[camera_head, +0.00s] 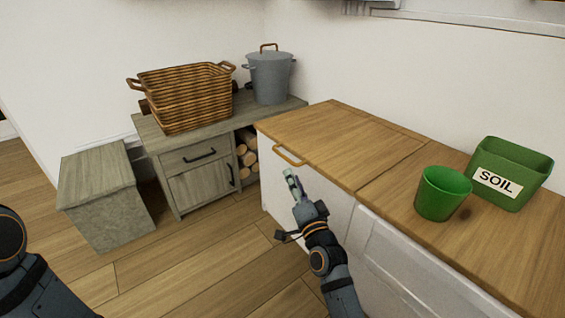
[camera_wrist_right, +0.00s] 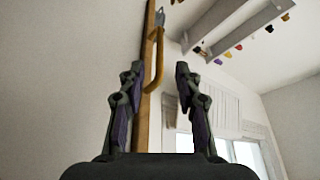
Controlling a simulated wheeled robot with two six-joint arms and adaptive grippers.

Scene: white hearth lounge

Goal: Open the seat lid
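The seat lid (camera_head: 345,140) is the left wooden panel on top of the white bench. It lies flat and shut. Its curved, tan handle (camera_head: 289,155) is at the front left edge. My right gripper (camera_head: 291,177) is just below the handle, in front of the white bench face. In the right wrist view, the fingers are open and apart, with the handle (camera_wrist_right: 157,65) ahead of them, left of centre. The lid's edge (camera_wrist_right: 147,75) runs up beside it. The gripper appears empty. My left arm shows at the lower left; its gripper is out of frame.
A green pot (camera_head: 442,193) and a green SOIL bin (camera_head: 509,172) stand on the right panel. A grey cabinet (camera_head: 200,165) with a wicker basket (camera_head: 187,98) and a metal pot (camera_head: 269,78) stands left. A grey box (camera_head: 101,196) is beside it. Floor between is clear.

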